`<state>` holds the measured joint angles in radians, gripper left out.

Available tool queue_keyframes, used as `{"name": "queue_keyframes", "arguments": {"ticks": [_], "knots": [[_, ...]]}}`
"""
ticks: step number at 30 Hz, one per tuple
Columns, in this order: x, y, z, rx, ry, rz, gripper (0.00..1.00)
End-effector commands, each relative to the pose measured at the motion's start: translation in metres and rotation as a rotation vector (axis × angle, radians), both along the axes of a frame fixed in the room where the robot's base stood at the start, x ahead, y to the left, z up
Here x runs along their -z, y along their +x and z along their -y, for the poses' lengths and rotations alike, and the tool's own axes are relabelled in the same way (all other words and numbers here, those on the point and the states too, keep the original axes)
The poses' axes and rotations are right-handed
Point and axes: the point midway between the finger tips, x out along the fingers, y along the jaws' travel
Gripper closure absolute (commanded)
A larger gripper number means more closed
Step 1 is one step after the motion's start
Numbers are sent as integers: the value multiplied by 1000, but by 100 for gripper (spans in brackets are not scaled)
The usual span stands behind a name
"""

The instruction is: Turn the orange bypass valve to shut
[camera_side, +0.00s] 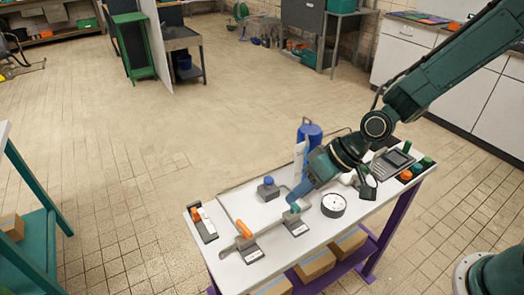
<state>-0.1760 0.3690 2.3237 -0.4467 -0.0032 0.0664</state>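An orange-handled valve (244,230) stands on a grey labelled plate near the front left of the white bench. Its handle slants over the plate. A second fitting (203,222) with an orange part sits on a dark plate at the bench's left end. A blue-handled valve (293,209) stands on a labelled plate to the right of the orange-handled one. The labels are too small to read.
Cardboard boxes (316,263) sit on the purple shelf below.

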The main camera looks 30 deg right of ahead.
Motion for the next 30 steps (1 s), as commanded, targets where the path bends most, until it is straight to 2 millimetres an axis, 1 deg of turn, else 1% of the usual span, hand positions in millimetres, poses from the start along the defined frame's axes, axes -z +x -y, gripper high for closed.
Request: {"name": "queue_keyframes", "arguments": {"ticks": [8, 14, 18, 22, 30], "knots": [[1, 14, -15, -39, -73, -57, 67], [-3, 31, -36, -59, -187, -137, 67], [-12, 42, -54, -47, -274, -194, 67], [-24, 48, -72, -20, -351, -242, 67], [-53, 47, -107, 63, -472, -326, 67]]}}
